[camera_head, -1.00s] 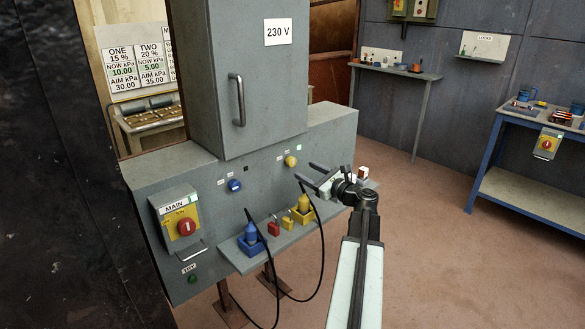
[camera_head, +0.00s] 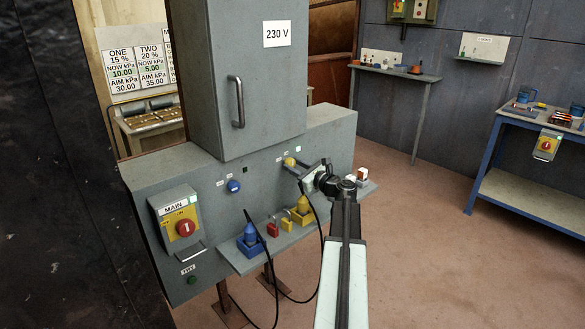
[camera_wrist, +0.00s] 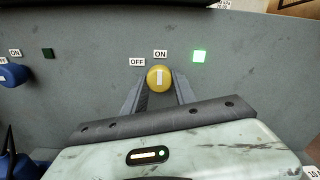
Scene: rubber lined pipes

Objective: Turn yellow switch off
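The yellow switch (camera_head: 289,162) is a round knob on the front of the grey panel. In the wrist view the yellow switch (camera_wrist: 158,77) has its pale bar upright, towards the ON label (camera_wrist: 160,54); the OFF label (camera_wrist: 137,62) is to the left. A green lamp (camera_wrist: 200,56) is lit at upper right. My gripper (camera_head: 296,168) is at the knob. In the wrist view my gripper (camera_wrist: 159,84) is open, its dark fingers on either side of the knob. I cannot tell whether they touch it.
A blue switch (camera_head: 233,186) is left of the yellow one. A shelf below holds a blue plug (camera_head: 251,233), a yellow plug (camera_head: 304,205) and a red padlock (camera_head: 273,230). Black cables hang in front. The cabinet (camera_head: 245,80) stands above; floor to the right is clear.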

